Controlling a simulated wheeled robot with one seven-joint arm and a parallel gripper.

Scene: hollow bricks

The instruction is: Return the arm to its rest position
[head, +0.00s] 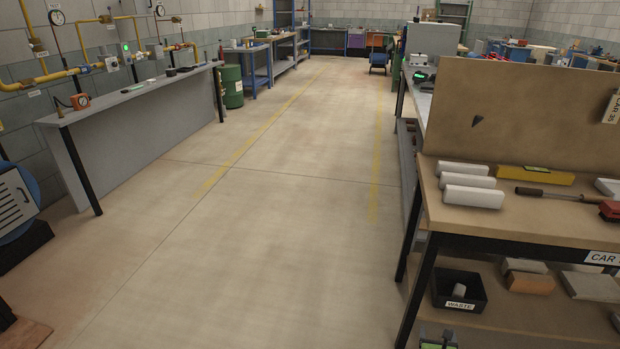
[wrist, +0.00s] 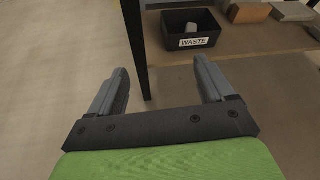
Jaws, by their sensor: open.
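My gripper (wrist: 162,88) is open and empty in the wrist view, its two grey fingers spread apart over bare floor beside a dark table leg. In the head view, a small green and dark part of my arm (head: 438,340) shows at the bottom edge, low beside the workbench; the fingers cannot be made out there. The workbench (head: 540,228) stands at the right, with its lower shelf (head: 520,316) behind my arm.
A black waste bin (head: 459,290) with a pale piece inside sits on the lower shelf, also in the wrist view (wrist: 196,42). White bricks (head: 473,196), a yellow level (head: 535,175) and a trowel (head: 560,195) lie on top. The aisle floor (head: 270,220) is clear.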

